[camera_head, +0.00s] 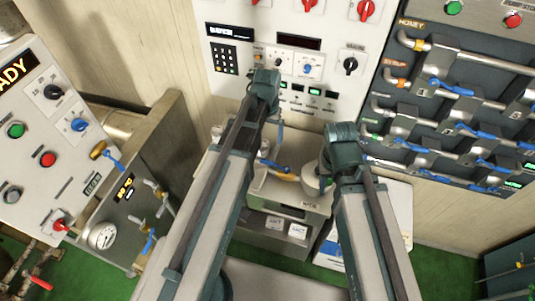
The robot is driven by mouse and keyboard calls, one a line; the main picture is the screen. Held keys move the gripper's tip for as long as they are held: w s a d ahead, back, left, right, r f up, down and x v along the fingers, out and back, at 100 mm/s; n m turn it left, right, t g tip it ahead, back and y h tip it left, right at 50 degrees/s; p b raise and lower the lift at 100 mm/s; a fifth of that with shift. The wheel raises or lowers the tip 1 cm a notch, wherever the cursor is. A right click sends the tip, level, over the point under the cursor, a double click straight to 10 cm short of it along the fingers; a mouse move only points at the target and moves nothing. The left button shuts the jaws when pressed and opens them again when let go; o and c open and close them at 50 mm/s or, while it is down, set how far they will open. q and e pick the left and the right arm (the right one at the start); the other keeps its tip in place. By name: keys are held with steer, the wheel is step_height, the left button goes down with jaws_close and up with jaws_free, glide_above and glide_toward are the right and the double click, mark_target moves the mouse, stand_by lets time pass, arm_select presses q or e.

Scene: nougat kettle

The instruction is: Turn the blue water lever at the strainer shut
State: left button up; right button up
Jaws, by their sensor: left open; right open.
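Several blue levers are in view, and I cannot tell for sure which one belongs to the strainer. One blue lever (113,158) hangs slanted from a brass fitting (98,150) on the left cabinet. Another blue lever (274,165) lies between my arms, beside a yellow piece, partly hidden by my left arm. A third blue lever (150,242) is low on the left cabinet's side. My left gripper (266,88) is open in front of the white control panel. My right gripper (342,140) is open, lower and further right. Neither visibly touches a lever.
A dark rack (455,100) at the right holds several more blue levers under honey and other labels. A pale bench (310,200) stands behind my arms. Green floor (445,262) is clear at lower right.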

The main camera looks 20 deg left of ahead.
mark_target(268, 161)
arm_select(q)
steer(key=shift+f, duration=0.25)
step_height(268, 161, down, 14)
steer(key=b, duration=1.4)
steer(key=shift+r, duration=0.25)
jaws_close()
